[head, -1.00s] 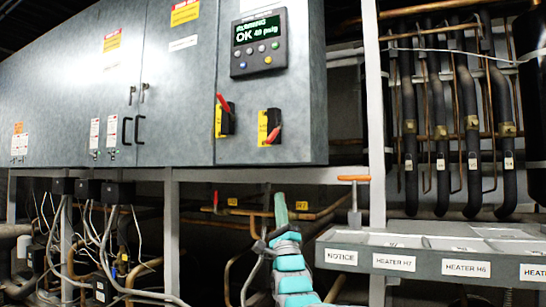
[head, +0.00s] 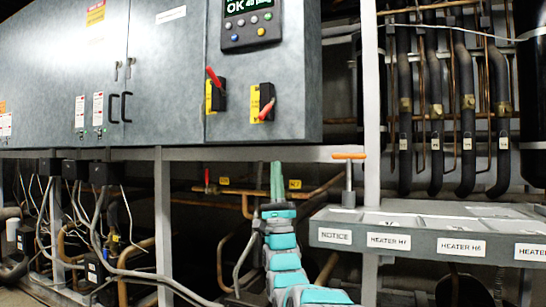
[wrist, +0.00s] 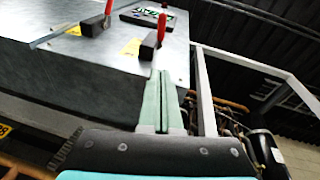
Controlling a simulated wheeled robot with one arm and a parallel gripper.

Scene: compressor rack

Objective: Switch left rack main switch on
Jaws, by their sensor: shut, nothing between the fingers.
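Two rotary switches with red handles sit on the lower right front of the grey cabinet. The left switch (head: 215,92) is on a yellow plate, its red handle tilted up to the left. The right switch (head: 263,104) has its handle slanting the other way. No contact is clear.
A control panel (head: 250,24) with a lit display reading OK is above the switches. A white frame rail (head: 210,154) runs under the cabinet. An orange-handled tool (head: 348,172) stands at the right, near a labelled grey shelf (head: 345,248). Pipes and cables fill the space below.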

